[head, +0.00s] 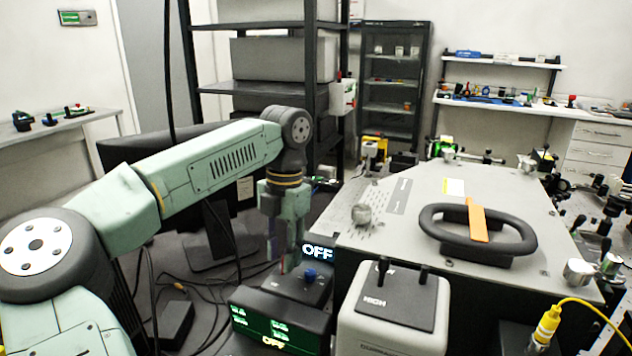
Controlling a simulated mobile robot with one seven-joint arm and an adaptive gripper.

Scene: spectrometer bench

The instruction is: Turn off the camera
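My gripper (285,258) points down over a black box at the lower middle of the head view. Its fingers are small and partly overlapped by the wrist, so whether they are apart or closed is unclear. The black box (240,300) has a blue knob (310,274) on its top, just right of my fingertips. A lit sign behind the knob (318,252) reads "OFF". The green front display (272,330) also shows "OFF" at its bottom. I cannot tell which thing is the camera; no label names it.
A grey-white box (392,325) with two black switches and the label "HIGH" stands right of the black box. Behind it is a large grey housing (400,235) with a black ring handle (478,252). Cables (215,300) and a monitor (220,215) lie to the left.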

